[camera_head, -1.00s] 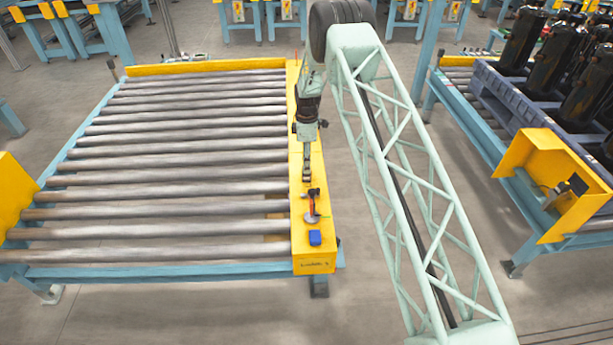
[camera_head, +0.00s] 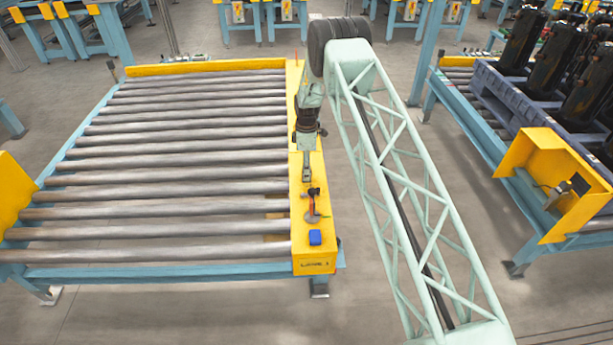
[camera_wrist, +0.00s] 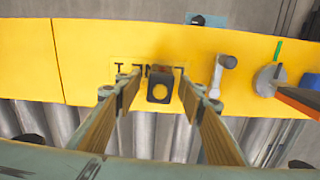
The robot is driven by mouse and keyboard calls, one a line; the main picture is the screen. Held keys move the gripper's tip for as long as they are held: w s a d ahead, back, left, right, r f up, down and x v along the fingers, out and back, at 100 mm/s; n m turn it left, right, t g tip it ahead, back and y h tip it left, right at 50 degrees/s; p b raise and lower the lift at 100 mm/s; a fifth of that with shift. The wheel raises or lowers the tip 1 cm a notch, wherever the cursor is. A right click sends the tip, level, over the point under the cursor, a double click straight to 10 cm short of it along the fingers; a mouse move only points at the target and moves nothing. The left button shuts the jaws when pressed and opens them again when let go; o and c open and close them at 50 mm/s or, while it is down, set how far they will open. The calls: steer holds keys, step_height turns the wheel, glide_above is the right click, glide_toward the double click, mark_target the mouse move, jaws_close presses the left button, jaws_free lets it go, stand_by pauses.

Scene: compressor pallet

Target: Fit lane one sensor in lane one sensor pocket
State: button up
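My gripper (camera_wrist: 159,86) points down over the yellow beam (camera_wrist: 80,60) along the right side of the roller table. In the head view my gripper (camera_head: 307,180) is small, near the front half of that beam. Its two fingers stand apart. Between them in the wrist view is a small dark block with a round yellow face (camera_wrist: 160,93), which looks like the sensor. Gaps show between it and the fingertips. It partly covers black lettering on the beam. I cannot tell whether it sits in a pocket; its base is hidden.
Close to the right of my gripper in the wrist view are a grey lever-like part (camera_wrist: 226,66), a grey disc (camera_wrist: 267,80), a green stick (camera_wrist: 278,50) and an orange tool (camera_wrist: 300,100). A blue box (camera_head: 315,237) sits near the beam's front end. Rollers (camera_head: 180,165) fill the left.

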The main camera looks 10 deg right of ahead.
steer(key=shift+c, duration=0.3)
steer(key=c, duration=0.9)
steer(key=shift+r+p, duration=0.9)
steer(key=shift+r, duration=4.1)
